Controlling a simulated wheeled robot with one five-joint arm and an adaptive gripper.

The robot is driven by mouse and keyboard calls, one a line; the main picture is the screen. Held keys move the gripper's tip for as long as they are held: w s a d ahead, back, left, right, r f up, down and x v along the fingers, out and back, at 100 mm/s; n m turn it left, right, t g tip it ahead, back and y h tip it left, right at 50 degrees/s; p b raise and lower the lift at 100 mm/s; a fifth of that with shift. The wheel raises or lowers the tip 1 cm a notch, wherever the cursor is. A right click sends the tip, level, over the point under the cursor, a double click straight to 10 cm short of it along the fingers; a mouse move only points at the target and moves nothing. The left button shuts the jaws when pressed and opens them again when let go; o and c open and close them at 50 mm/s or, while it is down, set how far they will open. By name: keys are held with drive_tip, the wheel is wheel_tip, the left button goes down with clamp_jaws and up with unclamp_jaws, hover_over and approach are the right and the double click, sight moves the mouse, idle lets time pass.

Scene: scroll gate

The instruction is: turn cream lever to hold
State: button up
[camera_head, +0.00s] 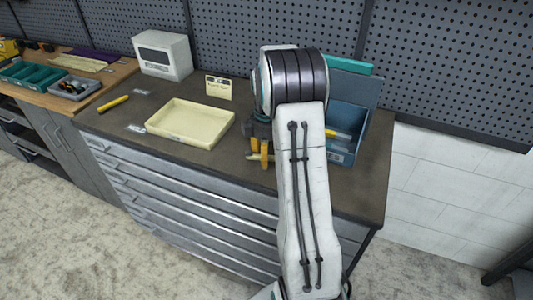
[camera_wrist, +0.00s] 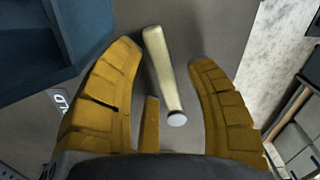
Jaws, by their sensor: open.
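The cream lever (camera_wrist: 160,65) shows in the wrist view as a slim bar, slightly tilted, with a round grey-white cap (camera_wrist: 177,120) at its near end. My gripper (camera_wrist: 160,53) is open, with its yellow fingers on both sides of the lever and visible gaps between. In the head view my gripper (camera_head: 259,158) is low over the bench, and the lever is hidden behind my gripper and arm. A label (camera_wrist: 62,101) with partly visible letters, "LD", lies left of the fingers in the wrist view.
A blue bin (camera_head: 344,151) stands close to the right of my gripper; a blue surface (camera_wrist: 30,50) fills the wrist view's upper left. A cream tray (camera_head: 190,141), small card (camera_head: 218,88) and white box (camera_head: 163,56) are to the left. The pegboard wall (camera_head: 450,60) is behind.

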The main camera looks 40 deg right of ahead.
drive_tip(key=shift+o, duration=0.4)
clamp_jaws()
drive_tip(key=shift+w+d+n+p, duration=0.2)
drive_tip(key=shift+w+n, duration=0.1)
drive_tip(key=shift+n, duration=0.5)
drive_tip(key=shift+w+d+n+p, duration=0.15)
drive_tip(key=shift+w+n, duration=0.15)
drive_tip(key=shift+n, duration=0.5)
drive_tip(key=shift+c, duration=0.4)
unclamp_jaws()
drive_tip(key=shift+r, duration=0.1)
wheel_tip(320, 180, up, 12)
